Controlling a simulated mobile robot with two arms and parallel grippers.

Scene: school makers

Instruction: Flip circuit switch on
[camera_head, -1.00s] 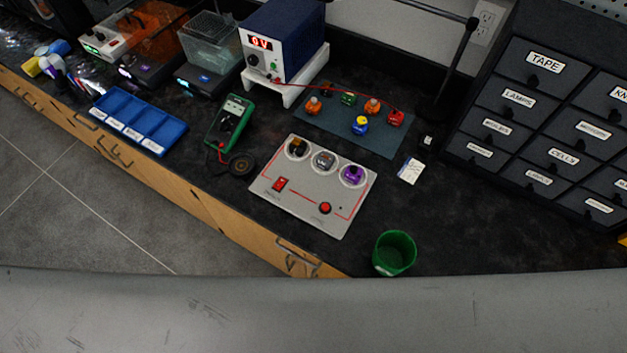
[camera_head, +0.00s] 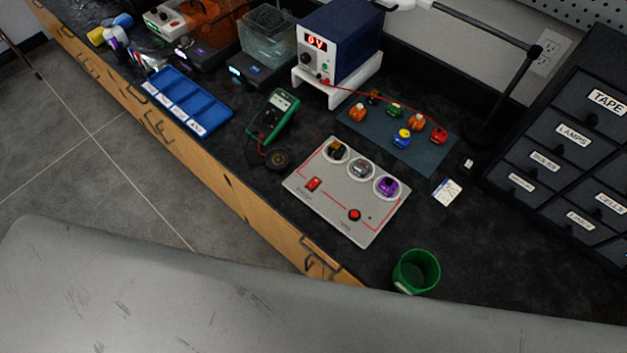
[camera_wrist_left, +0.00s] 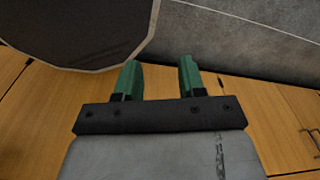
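A grey circuit board (camera_head: 330,213) lies on the dark workbench in the head view. Its red rocker switch (camera_head: 313,184) sits at the left side of the board. A round red button or lamp (camera_head: 354,214) is at its front right, and three round sockets with components line its back edge. Whether the switch is on cannot be told. My left gripper (camera_wrist_left: 160,80) shows only in the left wrist view, with its two green fingers apart and nothing between them, facing wooden cabinet fronts (camera_wrist_left: 275,125). My right gripper is not in view.
A power supply reading 0V (camera_head: 340,45), a blue tray (camera_head: 185,100) and labelled drawers (camera_head: 570,150) surround the area.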

